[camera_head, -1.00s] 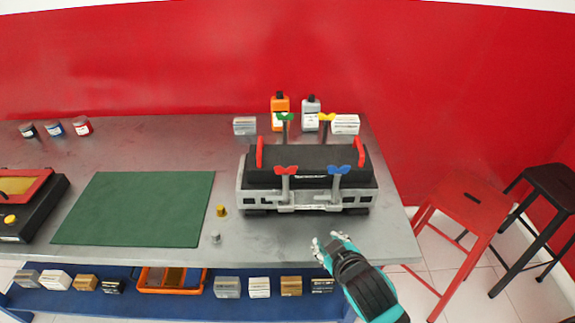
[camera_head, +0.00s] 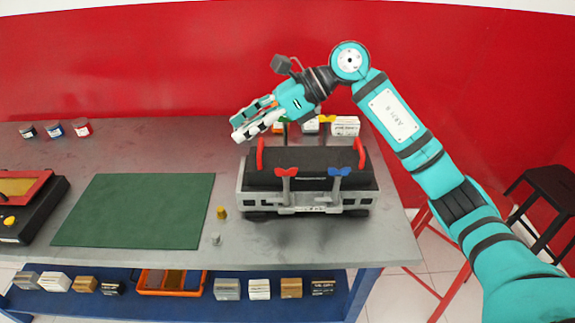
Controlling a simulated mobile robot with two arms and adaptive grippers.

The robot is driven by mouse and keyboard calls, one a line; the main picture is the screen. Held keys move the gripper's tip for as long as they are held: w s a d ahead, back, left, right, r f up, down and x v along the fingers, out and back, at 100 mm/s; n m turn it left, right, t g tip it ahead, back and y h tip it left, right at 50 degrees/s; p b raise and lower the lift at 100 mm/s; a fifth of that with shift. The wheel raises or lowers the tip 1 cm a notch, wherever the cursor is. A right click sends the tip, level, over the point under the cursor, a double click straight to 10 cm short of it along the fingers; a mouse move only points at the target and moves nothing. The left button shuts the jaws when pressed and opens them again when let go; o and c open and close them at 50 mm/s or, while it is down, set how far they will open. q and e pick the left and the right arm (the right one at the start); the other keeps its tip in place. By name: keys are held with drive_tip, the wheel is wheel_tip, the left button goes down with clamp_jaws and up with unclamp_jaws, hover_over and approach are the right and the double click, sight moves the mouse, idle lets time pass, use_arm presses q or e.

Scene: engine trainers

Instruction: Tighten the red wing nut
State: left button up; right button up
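The red wing nut (camera_head: 287,172) sits on top of a grey post at the front left of the engine trainer (camera_head: 305,200), a black and grey block with red handles. My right gripper (camera_head: 236,131) is raised above the trainer's back left, pointing left, apart from the red wing nut. Its fingers lie close together, and I cannot tell whether they are open or shut. A blue wing nut (camera_head: 340,172) is at the front right and a yellow one (camera_head: 327,118) at the back. The green wing nut is mostly hidden behind my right arm. My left gripper is not in view.
A green mat (camera_head: 135,210) lies left of the trainer. A small brass piece (camera_head: 221,213) and a grey piece (camera_head: 215,239) stand between them. A black case (camera_head: 30,207) is at the far left. Stools stand at the right. The table front is clear.

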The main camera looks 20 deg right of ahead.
drive_tip(key=d+r+h, duration=0.2)
drive_tip(key=d+h, duration=0.5)
drive_tip(key=d, duration=0.8)
drive_tip(key=p, duration=0.4)
approach(287, 169)
drive_tip(key=shift+h, duration=0.4)
drive_tip(key=x, duration=0.9)
drive_tip(key=shift+w+a, duration=0.15)
drive_tip(key=shift+a, duration=0.2)
clamp_jaws()
